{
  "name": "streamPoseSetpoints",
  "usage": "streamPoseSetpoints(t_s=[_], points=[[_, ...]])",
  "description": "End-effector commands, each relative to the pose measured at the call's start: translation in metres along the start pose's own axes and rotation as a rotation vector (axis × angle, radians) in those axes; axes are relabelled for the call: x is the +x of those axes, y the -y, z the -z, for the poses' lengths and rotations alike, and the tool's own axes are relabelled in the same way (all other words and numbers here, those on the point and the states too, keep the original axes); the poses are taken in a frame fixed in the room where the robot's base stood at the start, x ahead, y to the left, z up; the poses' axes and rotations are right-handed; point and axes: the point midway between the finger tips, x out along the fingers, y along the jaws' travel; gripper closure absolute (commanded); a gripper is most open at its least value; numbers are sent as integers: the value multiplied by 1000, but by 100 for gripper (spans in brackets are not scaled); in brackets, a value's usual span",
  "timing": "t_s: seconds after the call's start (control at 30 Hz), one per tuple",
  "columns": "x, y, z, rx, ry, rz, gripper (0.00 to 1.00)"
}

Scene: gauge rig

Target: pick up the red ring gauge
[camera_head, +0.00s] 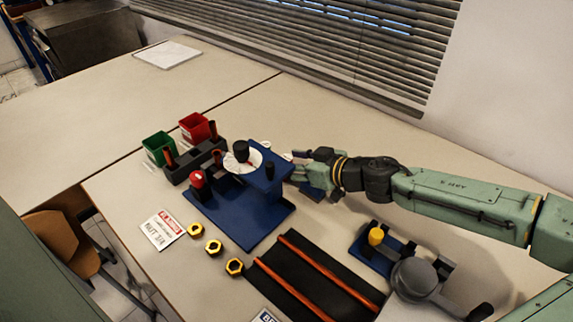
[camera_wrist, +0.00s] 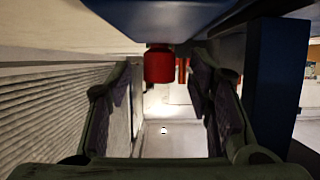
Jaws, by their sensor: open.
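A red piece with a dark base (camera_head: 198,180) stands at the left part of the blue rig plate (camera_head: 262,215). It may be the red ring gauge, but no ring hole shows. In the wrist view a red cylinder (camera_wrist: 158,65) shows against a blue surface at the top, beyond and between my fingers; it looks like the same piece. My gripper (camera_head: 300,172) is at the right side of the rig, beside the raised blue block (camera_head: 266,178). In the wrist view my gripper (camera_wrist: 165,100) is open, with nothing between its fingers.
A blue upright (camera_wrist: 268,90) is close to one finger. Beyond the rig are a dark rack (camera_head: 195,160), a green bin (camera_head: 159,147) and a red bin (camera_head: 195,127). Several yellow nuts (camera_head: 214,247), a black tray (camera_head: 305,280) and a grey device (camera_head: 413,278) are nearer.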

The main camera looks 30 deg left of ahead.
Motion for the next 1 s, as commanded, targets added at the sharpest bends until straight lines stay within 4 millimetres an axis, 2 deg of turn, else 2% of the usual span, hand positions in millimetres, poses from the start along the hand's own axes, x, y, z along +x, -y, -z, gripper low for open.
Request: streamPoseSetpoints(t_s=[0.1, 0.3, 1.0], points=[[6, 0, 0, 0, 1, -2, 53], [6, 0, -1, 0, 0, -2, 53], [6, 0, 0, 0, 0, -1, 100]])
